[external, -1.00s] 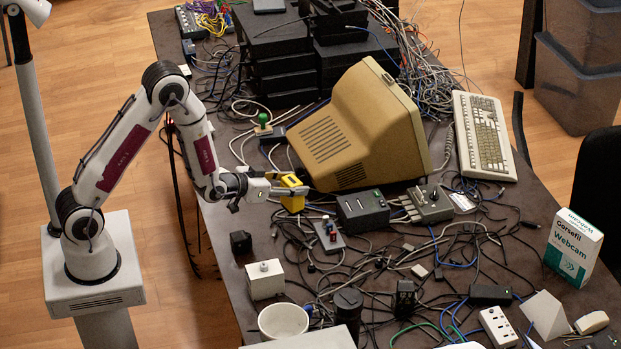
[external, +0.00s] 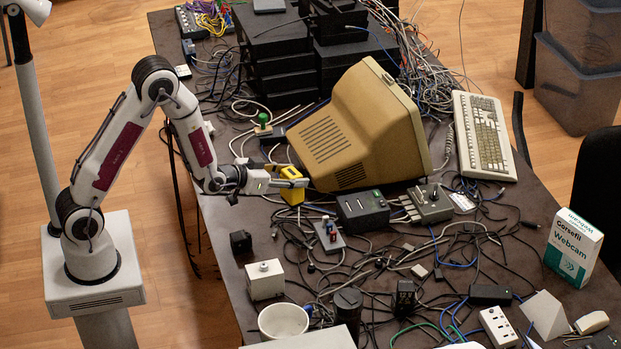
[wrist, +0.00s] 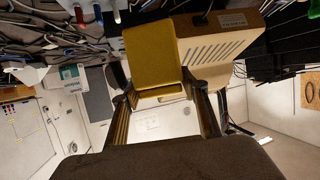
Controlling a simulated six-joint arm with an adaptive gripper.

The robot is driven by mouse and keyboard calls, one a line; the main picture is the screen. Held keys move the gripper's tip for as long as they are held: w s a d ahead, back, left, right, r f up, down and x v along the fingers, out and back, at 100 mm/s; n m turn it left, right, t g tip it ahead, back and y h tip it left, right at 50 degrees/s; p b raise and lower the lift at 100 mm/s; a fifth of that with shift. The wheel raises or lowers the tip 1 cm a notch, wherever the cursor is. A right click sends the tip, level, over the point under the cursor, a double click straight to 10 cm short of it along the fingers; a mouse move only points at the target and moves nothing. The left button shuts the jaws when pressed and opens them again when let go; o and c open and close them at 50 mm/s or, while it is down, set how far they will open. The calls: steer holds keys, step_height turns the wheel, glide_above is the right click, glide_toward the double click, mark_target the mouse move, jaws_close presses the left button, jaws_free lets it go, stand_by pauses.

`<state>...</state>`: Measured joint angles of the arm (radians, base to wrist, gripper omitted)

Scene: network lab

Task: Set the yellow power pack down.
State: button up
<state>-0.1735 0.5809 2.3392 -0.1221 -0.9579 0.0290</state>
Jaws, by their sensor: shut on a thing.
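The yellow power pack (external: 291,187) is a small boxy block between the fingers of my gripper (external: 283,181). In the wrist view its broad yellow face (wrist: 152,57) fills the space between the two fingertips (wrist: 160,92), which are shut on it from both sides. In the external view it is over the left part of the cluttered table, just left of the beige monitor (external: 365,130). I cannot tell whether its underside touches the cables or tabletop. My gripper partly hides it.
A black box (external: 362,211) and a small board with coloured parts (external: 329,235) lie to the right and in front. Cables cover much of the dark table (external: 222,228). A white box (external: 265,280) and a white bowl (external: 283,320) stand nearer the front. The left edge is barer.

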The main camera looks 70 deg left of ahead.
steer(key=shift+w+r, duration=0.1)
steer(key=shift+w, duration=0.05)
steer(key=shift+w+d, duration=0.2)
steer(key=shift+w, duration=0.35)
steer(key=w+d+m+h, duration=0.2)
steer(key=w+d, duration=1.6)
steer(key=w, duration=0.2)
steer(key=w+d+m+h, duration=0.1)
steer(key=w+d, duration=0.3)
steer(key=d, duration=0.7)
steer(key=shift+w+d+r+t+h, duration=0.15)
steer(key=shift+w+d+t+h, duration=0.15)
steer(key=shift+h, duration=0.1)
step_height(320, 180, down, 6)
